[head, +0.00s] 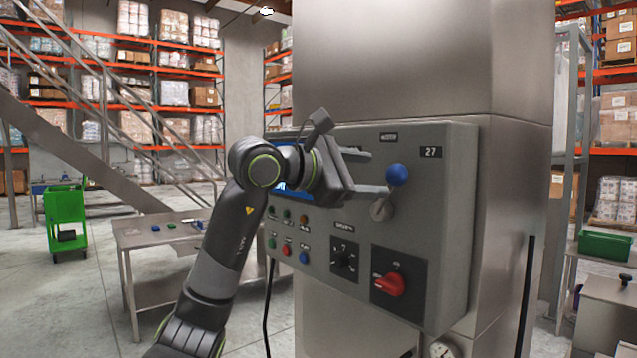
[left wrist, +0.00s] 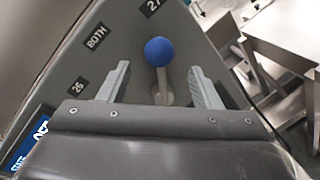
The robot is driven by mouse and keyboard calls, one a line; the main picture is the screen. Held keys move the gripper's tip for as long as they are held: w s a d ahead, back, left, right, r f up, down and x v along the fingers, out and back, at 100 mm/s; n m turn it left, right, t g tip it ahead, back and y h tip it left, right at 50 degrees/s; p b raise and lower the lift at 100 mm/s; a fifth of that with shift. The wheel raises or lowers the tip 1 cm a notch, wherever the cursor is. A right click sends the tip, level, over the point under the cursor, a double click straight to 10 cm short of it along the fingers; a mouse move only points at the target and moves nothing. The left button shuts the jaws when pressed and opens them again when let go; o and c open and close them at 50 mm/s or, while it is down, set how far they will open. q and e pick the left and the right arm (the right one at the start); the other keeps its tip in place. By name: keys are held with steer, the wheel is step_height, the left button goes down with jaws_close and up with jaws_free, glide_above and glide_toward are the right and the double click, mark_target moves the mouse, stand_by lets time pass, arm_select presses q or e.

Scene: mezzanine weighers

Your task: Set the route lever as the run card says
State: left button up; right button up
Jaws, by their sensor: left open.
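The route lever has a blue ball knob (head: 397,174) on a short metal stem rising from a round pivot (head: 380,209) on the grey control panel (head: 455,235). It leans towards the label 27 (head: 431,153). My left gripper (head: 378,173) is open at the panel's upper right, close to the knob. In the left wrist view the blue knob (left wrist: 160,51) and stem show between the two spread fingers (left wrist: 159,75), with no visible grip on it. Labels 26 (left wrist: 78,86), BOTH (left wrist: 96,36) and 27 (left wrist: 151,7) surround the lever. I cannot make out a run card.
A red rotary switch (head: 390,284), a black selector (head: 344,258) and several push buttons sit lower on the panel. My arm partly hides a blue screen. A metal bench (head: 165,236) and green cart (head: 66,220) stand left; a green bin (head: 604,246) is at right.

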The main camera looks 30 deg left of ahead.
arm_select(q)
steer(key=b+v, duration=0.3)
steer(key=v, duration=0.7)
